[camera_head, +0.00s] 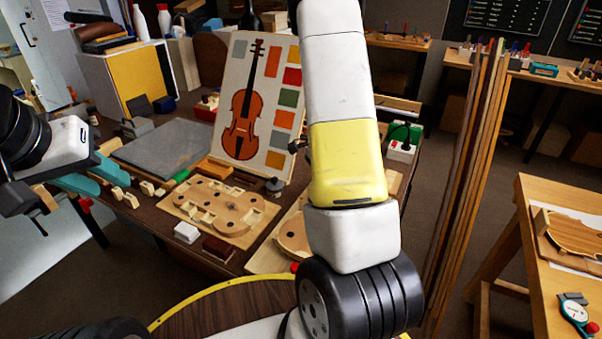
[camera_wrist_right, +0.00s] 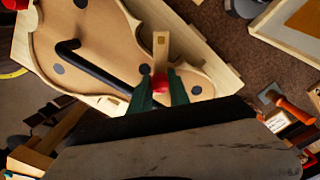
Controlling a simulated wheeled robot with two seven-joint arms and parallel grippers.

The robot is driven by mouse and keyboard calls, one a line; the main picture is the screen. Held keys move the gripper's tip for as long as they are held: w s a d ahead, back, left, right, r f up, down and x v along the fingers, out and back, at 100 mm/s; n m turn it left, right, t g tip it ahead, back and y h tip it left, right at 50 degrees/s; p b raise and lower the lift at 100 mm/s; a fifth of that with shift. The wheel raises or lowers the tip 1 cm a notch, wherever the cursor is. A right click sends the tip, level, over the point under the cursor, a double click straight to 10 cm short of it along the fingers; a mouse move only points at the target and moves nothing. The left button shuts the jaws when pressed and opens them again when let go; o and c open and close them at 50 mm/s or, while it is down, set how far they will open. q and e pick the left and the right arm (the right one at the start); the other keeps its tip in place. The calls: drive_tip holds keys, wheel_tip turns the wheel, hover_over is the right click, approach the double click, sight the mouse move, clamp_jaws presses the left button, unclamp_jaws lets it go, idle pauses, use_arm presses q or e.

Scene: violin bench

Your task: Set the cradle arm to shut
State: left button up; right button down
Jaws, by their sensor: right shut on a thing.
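The cradle is a pale wooden board (camera_wrist_right: 215,62) carrying a tan violin-shaped body (camera_wrist_right: 112,20) in the right wrist view. A short wooden cradle arm (camera_wrist_right: 161,47) lies over the body's edge, with a red part at its near end. My right gripper (camera_wrist_right: 161,90) has its green fingers closed around that red part. In the head view my right gripper is hidden, and my right arm covers much of a similar board (camera_head: 265,262). My left gripper (camera_head: 108,186) is at the left, its teal fingers apart and empty, away from the cradle.
A black bent rod (camera_wrist_right: 95,66) crosses the body near the cradle arm. On the bench, a second wooden mould (camera_head: 222,208), small white and brown blocks, a grey slab (camera_head: 165,145) and a violin picture board (camera_head: 240,75) stand close by. Tall wood strips (camera_head: 465,165) rise at right.

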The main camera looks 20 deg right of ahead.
drive_tip(key=shift+a, duration=0.1)
idle(0.3)
drive_tip(key=c, duration=1.2)
unclamp_jaws()
